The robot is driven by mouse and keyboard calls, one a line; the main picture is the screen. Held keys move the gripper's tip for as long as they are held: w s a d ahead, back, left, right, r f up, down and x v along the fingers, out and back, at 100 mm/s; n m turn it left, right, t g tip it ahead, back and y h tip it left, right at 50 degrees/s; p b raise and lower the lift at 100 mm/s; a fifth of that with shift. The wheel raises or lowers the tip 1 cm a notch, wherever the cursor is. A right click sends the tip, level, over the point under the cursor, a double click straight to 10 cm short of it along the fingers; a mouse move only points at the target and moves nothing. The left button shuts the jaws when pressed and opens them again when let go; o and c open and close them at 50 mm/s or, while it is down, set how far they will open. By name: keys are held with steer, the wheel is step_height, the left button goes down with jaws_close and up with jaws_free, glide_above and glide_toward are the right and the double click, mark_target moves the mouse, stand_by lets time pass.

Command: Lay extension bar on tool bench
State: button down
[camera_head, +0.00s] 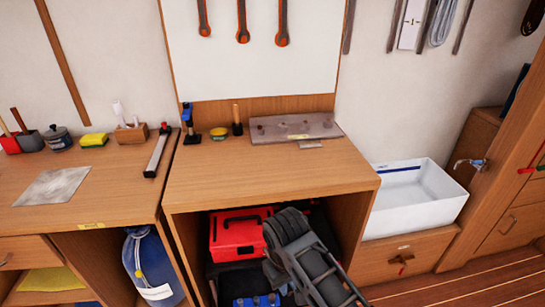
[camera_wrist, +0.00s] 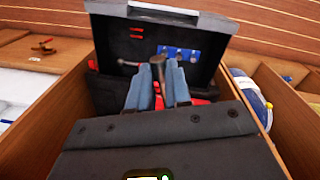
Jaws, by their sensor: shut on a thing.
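The tool bench (camera_head: 260,172) stands in the middle of the head view, with a bare wooden top and an open bay below. In the wrist view my gripper (camera_wrist: 158,78) has its two blue-grey fingers close together. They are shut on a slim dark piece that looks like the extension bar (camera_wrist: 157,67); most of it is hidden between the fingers. The gripper is in front of an open dark toolbox (camera_wrist: 205,50) in the bay. In the head view my arm reaches into the bay, and the fingertips and held piece cannot be made out.
A red case (camera_head: 238,235) is in the bay. A grey metal plate (camera_head: 290,127) lies along the back of the bench top; small items stand at its back left. A white sink (camera_head: 420,205) is to the right and a blue bag (camera_head: 150,265) to the left. The front bench top is clear.

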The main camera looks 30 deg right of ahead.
steer(key=shift+w+r, duration=0.1)
steer(key=shift+r, duration=0.8)
steer(key=shift+w+f, duration=0.1)
steer(key=shift+f, duration=0.05)
steer(key=shift+d, duration=0.1)
